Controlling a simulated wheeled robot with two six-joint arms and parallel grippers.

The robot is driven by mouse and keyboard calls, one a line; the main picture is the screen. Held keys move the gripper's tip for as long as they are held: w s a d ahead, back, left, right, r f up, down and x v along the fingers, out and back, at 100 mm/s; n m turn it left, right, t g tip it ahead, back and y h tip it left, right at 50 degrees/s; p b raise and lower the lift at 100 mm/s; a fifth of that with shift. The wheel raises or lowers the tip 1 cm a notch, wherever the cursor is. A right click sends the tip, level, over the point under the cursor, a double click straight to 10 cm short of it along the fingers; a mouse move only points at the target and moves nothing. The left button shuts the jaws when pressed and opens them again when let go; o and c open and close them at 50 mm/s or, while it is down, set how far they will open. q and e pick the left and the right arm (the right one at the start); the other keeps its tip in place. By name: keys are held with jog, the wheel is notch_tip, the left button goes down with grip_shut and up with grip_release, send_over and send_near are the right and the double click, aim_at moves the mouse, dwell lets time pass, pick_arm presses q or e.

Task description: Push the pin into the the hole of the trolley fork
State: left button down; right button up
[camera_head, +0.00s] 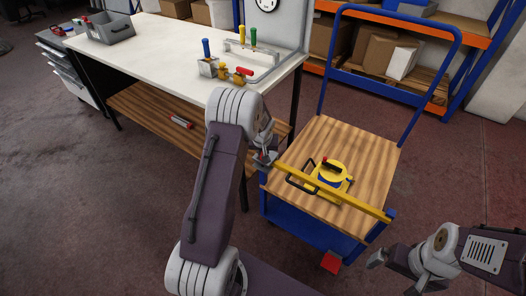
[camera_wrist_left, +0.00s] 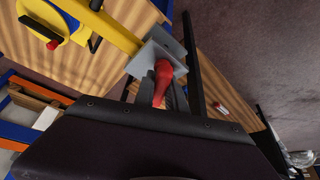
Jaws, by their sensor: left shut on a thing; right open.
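The blue trolley has a wooden top (camera_head: 345,140). A yellow bar (camera_head: 340,193) lies across its front edge; its right end meets a blue upright (camera_head: 389,216). In the left wrist view the bar (camera_wrist_left: 108,25) runs to a grey bracket (camera_wrist_left: 165,52). A red pin (camera_wrist_left: 162,80) shows at this bracket; its tip and the hole are hidden. My left gripper (camera_head: 265,158) is at the bar's left end. It is shut, apparently on the red pin, with its fingers largely hidden. My right gripper (camera_head: 400,266) is open and empty, right of the trolley front.
A yellow round device (camera_head: 330,174) with a black handle sits on the trolley top behind the bar. A white worktable (camera_head: 165,50) with a grey bin (camera_head: 108,27) stands at the left. Shelves with boxes (camera_head: 380,50) are behind. Floor is clear right of the trolley.

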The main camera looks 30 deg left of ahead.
pick_arm(q)
jog(key=shift+f, duration=0.1)
jog(key=c, duration=1.3)
grip_release()
jog(key=p+v, duration=0.1)
jog(key=v, duration=0.8)
